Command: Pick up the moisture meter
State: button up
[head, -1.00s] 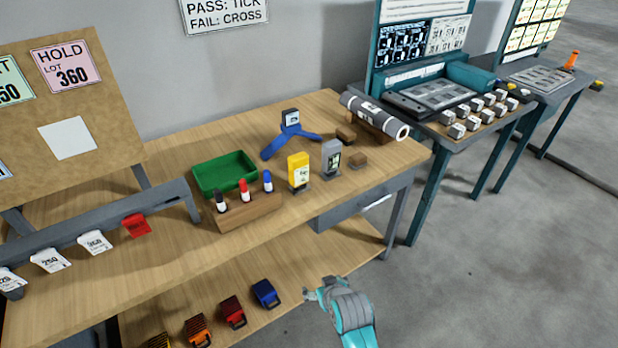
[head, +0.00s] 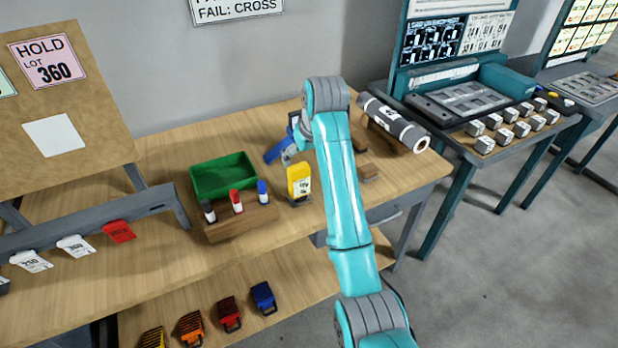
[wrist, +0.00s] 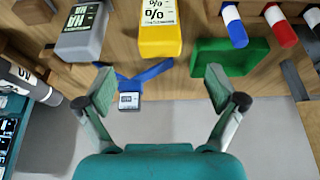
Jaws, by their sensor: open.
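A yellow handheld meter (head: 299,181) with percent-like marks, which looks like the moisture meter, stands on the bench right of the marker block. It also shows at the top middle of the wrist view (wrist: 160,30). A grey handheld device (wrist: 82,30) stands beside it; in the head view my arm hides it. My gripper (wrist: 160,88) is open and empty, with its two pads spread apart. The yellow meter lies beyond the fingertips, apart from them. In the head view my gripper (head: 289,157) is partly hidden by my arm, above the back of the bench.
A blue three-legged stand (wrist: 150,75) with a small display shows between my fingers. A green tray (head: 223,178) and a wooden block (head: 242,221) with several markers are left of the meter. A grey roll (head: 393,124) lies at the bench's right.

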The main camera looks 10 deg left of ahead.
aim_at(299, 167)
jog(key=shift+w+a+f, duration=0.3)
jog(key=shift+w+f, duration=0.3)
jog(key=shift+w+a+f, duration=0.25)
jog(key=shift+w+f, duration=0.35)
jog(key=shift+s+x, duration=0.15)
jog(key=shift+x, duration=1.25)
jog(key=shift+s+x, duration=0.15)
jog(key=shift+x, duration=1.25)
jog(key=shift+f, duration=0.1)
jog(key=shift+c, duration=0.3)
